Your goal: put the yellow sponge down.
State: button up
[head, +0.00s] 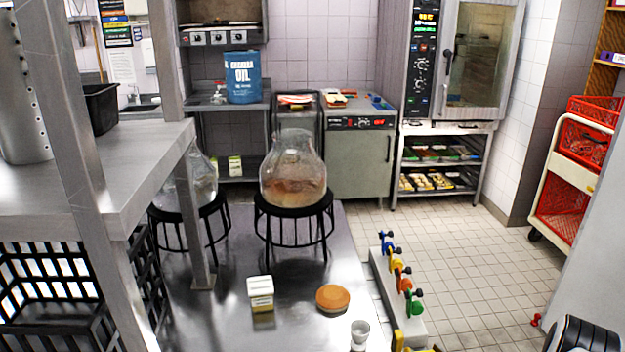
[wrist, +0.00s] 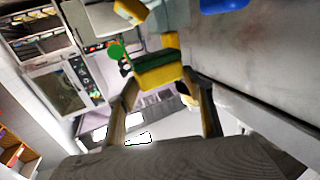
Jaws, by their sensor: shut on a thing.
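In the wrist view, the yellow sponge (wrist: 158,75) with a dark green layer on one side sits between the two fingertips of my gripper (wrist: 160,82). My gripper is shut on it, with one finger on each side. The picture is tilted, and I cannot tell how far the sponge is from the surface beneath. In the head view my gripper does not show, and I cannot make out the sponge for certain.
Large glass vessels stand on black stands (head: 294,206). A grey rail (head: 385,275) with coloured valves runs along the right edge.

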jog(key=shift+d+f+m+h, duration=0.3)
jog(key=shift+d+f+h, duration=0.05)
jog(key=shift+d+h, duration=0.15)
jog(key=shift+w+d+m+t+h, duration=0.2)
jog(key=shift+d+m+t+h, duration=0.3)
jog(key=shift+d+m+h, duration=0.5)
jog(key=shift+w+d+r+m+h, duration=0.35)
jog(key=shift+d+r+h, duration=0.35)
jog(key=shift+h, duration=0.3)
notch_tip(320, 180, up, 7)
jog(key=w+m+h, duration=0.1)
jog(key=w+h, duration=0.1)
jog(key=shift+w+a+f+m+h, duration=0.15)
jog(key=shift+a+f+m+h, duration=0.05)
jog(key=shift+a+m+h, duration=0.2)
jog(key=shift+m+h, duration=0.35)
jog(key=shift+h, duration=0.25)
jog(key=a+r, duration=0.1)
jog(key=r, duration=0.2)
jog(key=a+r, duration=0.2)
jog(key=r, duration=0.1)
jog(key=w+a+r, duration=0.1)
jog(key=a+r, duration=0.1)
jog(key=shift+w+r, duration=0.1)
jog(key=shift+r, duration=0.3)
jog(key=w+a+r+n+y, duration=0.1)
jog(key=a+r, duration=0.8)
jog(key=shift+y, duration=0.4)
jog(key=shift+w+a+r, duration=0.2)
jog(key=shift+a, duration=0.35)
